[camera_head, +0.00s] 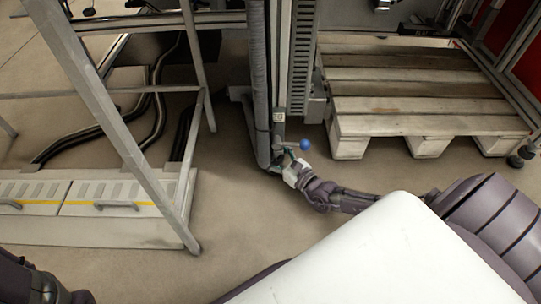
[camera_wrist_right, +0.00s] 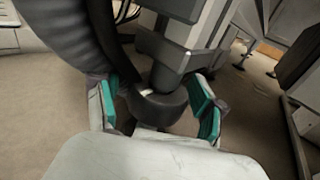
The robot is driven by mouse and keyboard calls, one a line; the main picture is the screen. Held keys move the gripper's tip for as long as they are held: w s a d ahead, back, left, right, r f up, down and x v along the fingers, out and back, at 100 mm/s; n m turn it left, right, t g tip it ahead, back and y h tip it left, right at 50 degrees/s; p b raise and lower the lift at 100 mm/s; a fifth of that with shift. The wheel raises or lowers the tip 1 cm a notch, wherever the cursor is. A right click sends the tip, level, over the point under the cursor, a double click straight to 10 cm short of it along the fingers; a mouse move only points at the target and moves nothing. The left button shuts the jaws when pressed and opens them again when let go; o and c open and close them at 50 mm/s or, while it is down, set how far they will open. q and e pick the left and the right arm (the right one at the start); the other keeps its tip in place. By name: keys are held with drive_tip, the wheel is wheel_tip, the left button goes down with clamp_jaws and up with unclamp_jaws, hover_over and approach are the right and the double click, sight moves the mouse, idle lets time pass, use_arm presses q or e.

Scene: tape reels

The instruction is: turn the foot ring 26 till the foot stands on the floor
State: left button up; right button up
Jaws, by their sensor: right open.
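The foot ring (camera_wrist_right: 158,106) is a dark, round collar with a small white mark, below a grey stem at the bottom of a machine post. In the right wrist view my right gripper (camera_wrist_right: 155,98) is open, its teal-padded fingers on either side of the ring with gaps showing. In the head view my right gripper (camera_head: 282,161) reaches in from the right to the base of the post (camera_head: 260,90), and the ring is too small to make out. The foot's contact with the floor is hidden. My left gripper is not in view.
A blue ball knob (camera_head: 305,144) sits just beside the right gripper. A thick dark ribbed hose (camera_wrist_right: 75,35) runs close by the left finger. A wooden pallet (camera_head: 420,85) stands at the right, a grey frame (camera_head: 105,110) at the left. Open floor (camera_head: 235,215) lies in front.

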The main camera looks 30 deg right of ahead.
drive_tip(key=shift+w+a, duration=0.15)
drive_tip(key=shift+w, duration=0.5)
drive_tip(key=c, duration=1)
drive_tip(key=shift+r+m+h+p, duration=0.15)
drive_tip(key=shift+m+h+p, duration=0.15)
drive_tip(key=shift+h+p, duration=0.1)
drive_tip(key=shift+m+h+p, duration=0.3)
drive_tip(key=shift+h+p, duration=0.05)
drive_tip(key=shift+h, duration=0.35)
drive_tip(key=shift+f, duration=0.2)
